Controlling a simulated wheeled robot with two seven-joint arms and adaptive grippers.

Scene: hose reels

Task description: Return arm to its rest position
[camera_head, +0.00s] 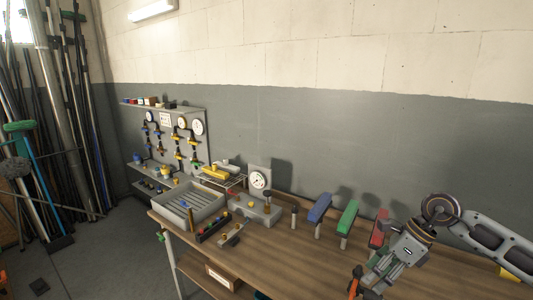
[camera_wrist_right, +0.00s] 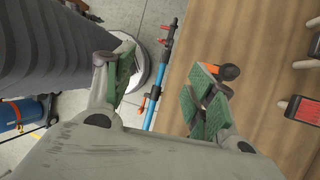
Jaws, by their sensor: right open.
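My right arm comes in from the right in the head view, and its gripper (camera_head: 372,277) hangs over the front right of the wooden workbench (camera_head: 290,245), pointing down. In the right wrist view the gripper (camera_wrist_right: 163,88) is open, with its green-padded fingers well apart and nothing between them. An orange and black knob-like thing (camera_wrist_right: 229,72) lies by the right finger, partly hidden; I cannot tell if they touch. A red block-topped stand (camera_head: 379,228) is just left of the wrist in the head view. My left gripper is not in view.
A green block (camera_head: 347,216) and a blue block (camera_head: 320,207) stand on the bench, left of the red one. A gauge box (camera_head: 259,180) and a grey tray (camera_head: 190,203) are further left. Long poles (camera_head: 65,110) lean at far left. The bench's front middle is clear.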

